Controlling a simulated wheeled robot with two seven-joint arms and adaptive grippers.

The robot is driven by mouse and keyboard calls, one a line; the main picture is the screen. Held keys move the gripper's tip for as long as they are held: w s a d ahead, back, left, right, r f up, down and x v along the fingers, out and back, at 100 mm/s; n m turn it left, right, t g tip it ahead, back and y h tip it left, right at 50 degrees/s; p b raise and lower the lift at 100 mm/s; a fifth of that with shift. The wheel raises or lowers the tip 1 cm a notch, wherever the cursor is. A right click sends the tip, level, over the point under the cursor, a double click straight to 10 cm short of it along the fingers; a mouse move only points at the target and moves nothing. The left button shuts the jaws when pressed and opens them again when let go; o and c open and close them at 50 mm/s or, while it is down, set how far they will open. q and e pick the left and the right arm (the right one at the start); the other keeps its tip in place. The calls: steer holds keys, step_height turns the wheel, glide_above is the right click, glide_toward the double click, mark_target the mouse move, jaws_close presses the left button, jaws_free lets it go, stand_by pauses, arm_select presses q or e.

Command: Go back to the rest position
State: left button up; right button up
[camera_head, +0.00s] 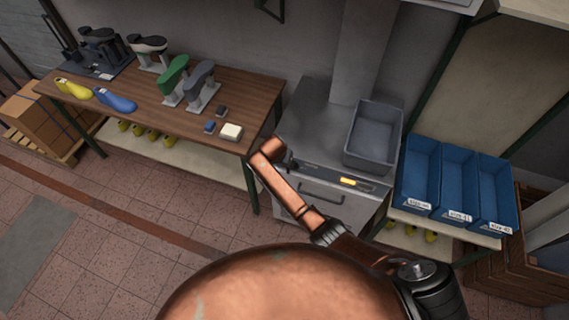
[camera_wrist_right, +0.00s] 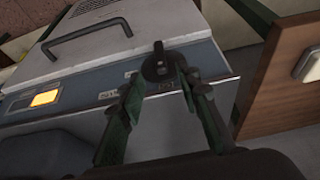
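My right arm reaches across the head view from the lower right to the left front corner of a grey metal machine (camera_head: 310,130). My right gripper (camera_wrist_right: 158,78) shows in the right wrist view. Its two dark green fingers are apart, with a dark round knob (camera_wrist_right: 160,66) of the machine's front panel showing between their tips. I see a gap beside the left finger; whether the right finger touches the knob, I cannot tell. In the head view the fingers cannot be made out. My left gripper is not in view.
A wooden table (camera_head: 235,88) with shoe lasts and stands is at the left. A grey bin (camera_head: 374,135) sits on the machine. Several blue bins (camera_head: 455,185) stand on a rack at the right. The machine's handle (camera_head: 322,194) and lit display (camera_head: 349,182) face the open floor.

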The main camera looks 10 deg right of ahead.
steer(key=shift+f, duration=0.1)
stand_by(0.3)
steer(key=s+d+f+n+g+y+b, duration=0.1)
steer(key=s+d+f+n+b, duration=0.15)
steer(key=s+f, duration=0.8)
steer(key=s+d+f+n+b, duration=0.15)
steer(key=s+d+f, duration=0.3)
steer(key=f, duration=1.05)
steer(key=s+d+f+n+g+y+b, duration=0.1)
steer(key=s+d+f+b, duration=0.1)
steer(key=s+f, duration=0.9)
steer(key=s+d+f+n+b, duration=0.1)
steer(key=s+d+f+b, duration=0.1)
steer(key=s+f, duration=0.5)
steer(key=s+d+f+n+b, duration=0.1)
steer(key=s+f, duration=0.6)
steer(key=s, duration=1)
steer(key=s+d+f+n+b, duration=0.1)
steer(key=s+d+f+b, duration=0.2)
steer(key=s, duration=0.9)
step_height(320, 180, down, 4)
steer(key=shift+s+d+r+g+y, duration=0.1)
steer(key=shift+s+d+g+y, duration=0.25)
steer(key=shift+d, duration=0.45)
